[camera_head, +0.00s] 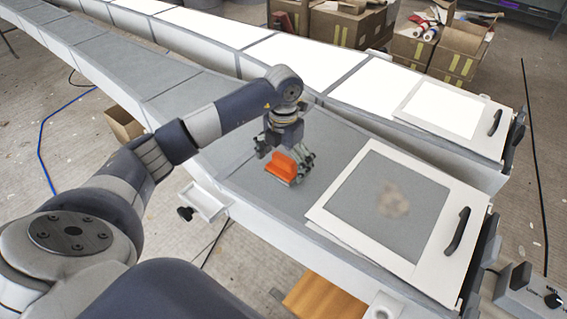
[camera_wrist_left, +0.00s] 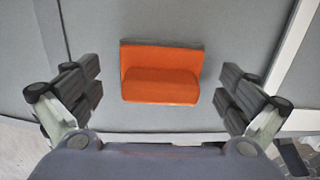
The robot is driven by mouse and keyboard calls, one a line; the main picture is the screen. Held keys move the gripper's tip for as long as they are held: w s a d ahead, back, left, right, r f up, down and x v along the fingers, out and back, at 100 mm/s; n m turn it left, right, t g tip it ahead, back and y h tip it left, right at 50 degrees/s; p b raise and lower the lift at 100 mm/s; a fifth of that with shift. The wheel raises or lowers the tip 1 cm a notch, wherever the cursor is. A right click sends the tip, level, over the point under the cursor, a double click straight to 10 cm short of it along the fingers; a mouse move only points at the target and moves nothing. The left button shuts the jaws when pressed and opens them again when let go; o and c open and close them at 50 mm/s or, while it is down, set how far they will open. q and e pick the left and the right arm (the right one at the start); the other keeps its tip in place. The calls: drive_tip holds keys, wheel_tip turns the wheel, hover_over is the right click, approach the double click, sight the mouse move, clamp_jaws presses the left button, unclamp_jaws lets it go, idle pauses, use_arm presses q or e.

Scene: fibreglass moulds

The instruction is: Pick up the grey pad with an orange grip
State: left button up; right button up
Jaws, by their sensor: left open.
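The grey pad with an orange grip (camera_head: 283,167) rests on the grey mould surface (camera_head: 240,172) in the head view. In the left wrist view its orange grip (camera_wrist_left: 160,85) fills the upper middle, with a thin grey edge of pad along its far side. My left gripper (camera_head: 284,154) is open just above the pad. In the left wrist view its fingers (camera_wrist_left: 160,92) stand apart, one on each side of the grip, with gaps on both sides and no contact visible. My right gripper is not in view.
A white-framed panel (camera_head: 330,208) with a black handle (camera_head: 457,231) lies right of the pad. A second, similar panel (camera_head: 491,145) is farther back. Cardboard boxes (camera_head: 345,24) stand behind the moulds. The mould surface left of the pad is clear.

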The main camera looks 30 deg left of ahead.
sight(284, 158)
use_arm(q)
drive_tip(key=shift+f, duration=0.15)
drive_tip(key=c, duration=1.3)
drive_tip(key=shift+w+r+b, duration=0.1)
drive_tip(key=shift+r+b, duration=0.45)
drive_tip(key=shift+r, duration=0.1)
drive_tip(key=shift+s+d+r+b, duration=0.1)
drive_tip(key=shift+s+r+b, duration=0.05)
drive_tip(key=shift+r+b, duration=0.3)
drive_tip(key=shift+s+d+r+b, duration=0.1)
drive_tip(key=shift+r+b, duration=0.1)
drive_tip(key=shift+r, duration=0.35)
drive_tip(key=s+d+b, duration=0.1)
drive_tip(key=s+d, duration=0.2)
drive_tip(key=s, duration=0.1)
drive_tip(key=s+d+r+b, duration=0.1)
drive_tip(key=s+d, duration=0.2)
drive_tip(key=s, duration=0.1)
drive_tip(key=s+d+b, duration=0.1)
drive_tip(key=s+d, duration=0.2)
drive_tip(key=s, duration=0.1)
drive_tip(key=shift+d+r, duration=0.4)
